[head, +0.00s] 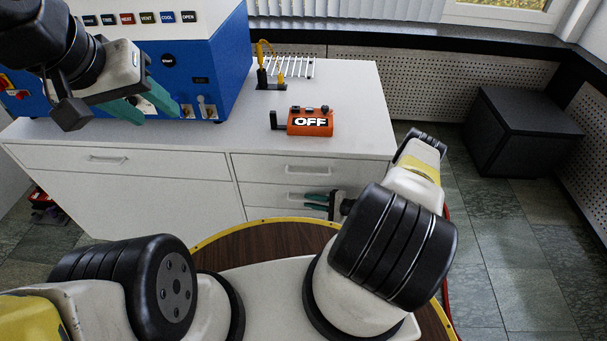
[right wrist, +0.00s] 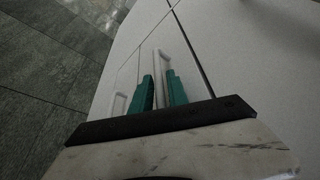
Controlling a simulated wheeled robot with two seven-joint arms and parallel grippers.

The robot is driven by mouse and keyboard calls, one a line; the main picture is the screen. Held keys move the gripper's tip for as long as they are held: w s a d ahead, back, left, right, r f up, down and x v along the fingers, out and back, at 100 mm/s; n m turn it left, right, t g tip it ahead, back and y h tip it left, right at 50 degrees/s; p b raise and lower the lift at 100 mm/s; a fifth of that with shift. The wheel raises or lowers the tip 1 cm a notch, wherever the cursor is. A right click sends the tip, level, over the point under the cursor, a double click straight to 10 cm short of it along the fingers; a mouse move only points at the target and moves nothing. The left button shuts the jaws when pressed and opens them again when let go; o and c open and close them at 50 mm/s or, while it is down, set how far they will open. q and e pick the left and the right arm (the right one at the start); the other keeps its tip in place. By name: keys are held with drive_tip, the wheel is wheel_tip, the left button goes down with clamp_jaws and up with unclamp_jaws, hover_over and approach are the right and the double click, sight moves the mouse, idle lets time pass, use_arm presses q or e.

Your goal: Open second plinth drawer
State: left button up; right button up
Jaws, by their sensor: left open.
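The white plinth cabinet (head: 135,195) has a right column of stacked drawers. The top drawer's handle (head: 307,170) is clear. My right gripper (head: 318,201) is in front of this column at the second drawer (head: 262,193), pointing left along its front. In the right wrist view a bar handle (right wrist: 159,68) lies between the teal fingers (right wrist: 160,92), which close in on both sides of it. Another handle (right wrist: 118,103) shows beside it. The second drawer looks about flush in the head view, though my arm partly covers the column. My left gripper (head: 145,103) is open and empty above the counter.
A blue machine (head: 190,55) stands on the counter at the left. An orange OFF box (head: 310,122) and a rack (head: 290,68) stand on the counter further right. A dark box (head: 520,130) is on the floor at the right. Tiled floor there is free.

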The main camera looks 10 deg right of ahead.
clamp_jaws()
drive_tip(key=shift+d, duration=0.1)
idle(1.2)
